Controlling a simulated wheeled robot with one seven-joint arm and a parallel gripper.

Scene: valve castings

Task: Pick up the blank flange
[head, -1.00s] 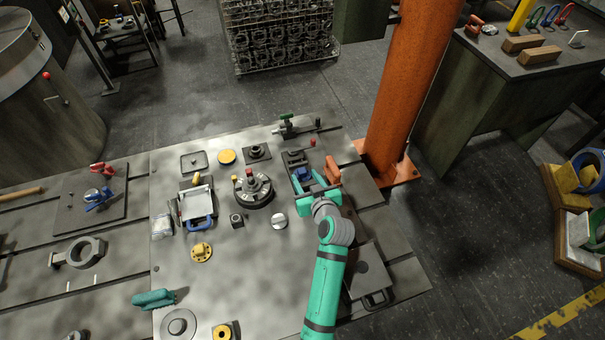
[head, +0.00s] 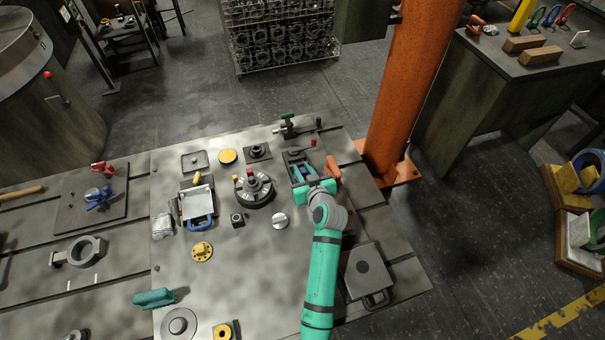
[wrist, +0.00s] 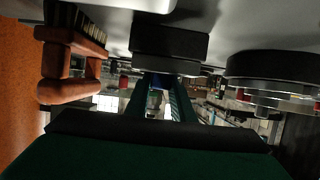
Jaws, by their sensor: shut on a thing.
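My gripper (head: 303,172), green, is at the right part of the bench, low over a dark fixture (head: 293,156). I cannot tell whether this piece is the blank flange.
An orange-handled brush (head: 333,168) stands close to the right of my gripper. A round dark fixture with a red knob (head: 252,188) is to its left. The orange column (head: 410,80) rises beyond the bench's right edge. Bare bench lies at front centre.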

